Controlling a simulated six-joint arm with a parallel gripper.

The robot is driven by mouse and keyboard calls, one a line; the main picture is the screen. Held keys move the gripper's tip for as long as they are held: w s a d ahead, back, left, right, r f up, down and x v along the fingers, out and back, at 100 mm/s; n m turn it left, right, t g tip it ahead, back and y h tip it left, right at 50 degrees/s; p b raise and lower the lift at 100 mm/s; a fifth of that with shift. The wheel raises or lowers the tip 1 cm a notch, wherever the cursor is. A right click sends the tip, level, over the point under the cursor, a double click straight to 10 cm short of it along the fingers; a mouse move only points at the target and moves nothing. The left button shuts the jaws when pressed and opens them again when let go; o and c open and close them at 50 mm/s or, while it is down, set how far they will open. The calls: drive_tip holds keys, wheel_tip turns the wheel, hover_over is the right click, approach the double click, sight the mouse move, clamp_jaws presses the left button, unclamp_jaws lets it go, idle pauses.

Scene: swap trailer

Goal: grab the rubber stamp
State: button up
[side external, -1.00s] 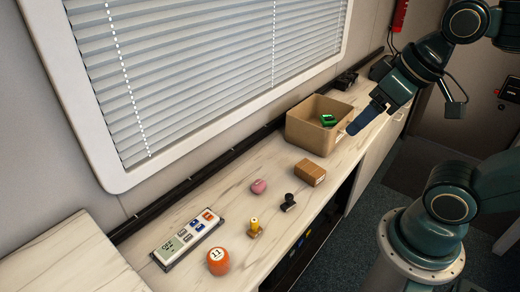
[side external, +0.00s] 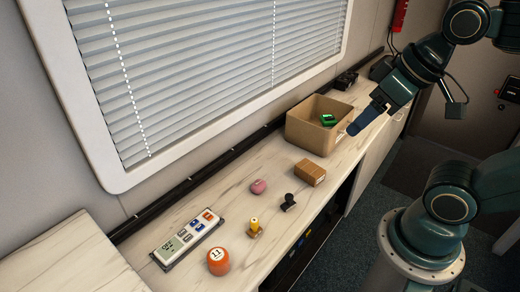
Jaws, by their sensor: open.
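A small black piece with a round knob handle on a flat base, which looks like the rubber stamp (side external: 288,202), stands upright on the counter (side external: 190,205) near its front edge. My gripper (side external: 353,129) is at the upper right, by the right side of the cardboard box and well away from the stamp. It is open, and I see nothing held in it. Its fingers appear almost in line from this side, so the gap between them is hidden.
The open cardboard box (side external: 305,133) holds a green item (side external: 328,120). A brown block (side external: 309,172), a pink rounded piece (side external: 259,187) and a yellow-topped piece (side external: 254,227) surround the stamp. An orange ball (side external: 218,262) and a keypad device (side external: 187,238) lie further left.

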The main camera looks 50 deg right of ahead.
drive_tip(key=c, duration=0.3)
drive_tip(key=shift+w, duration=0.1)
drive_tip(key=w+d+f+n+g, duration=0.2)
drive_tip(key=w+f+n+g, duration=0.1)
drive_tip(key=w+f+n, duration=0.75)
drive_tip(key=w+d+f+n+g, duration=0.1)
drive_tip(key=w+f+n, duration=0.1)
drive_tip(key=f, duration=0.5)
drive_tip(key=w+d+f+n+g, duration=0.1)
drive_tip(key=w+f+n, duration=0.2)
drive_tip(key=f, duration=0.5)
drive_tip(key=shift+w+d+g, duration=0.3)
drive_tip(key=shift+w+d, duration=0.05)
drive_tip(key=shift+w, duration=0.15)
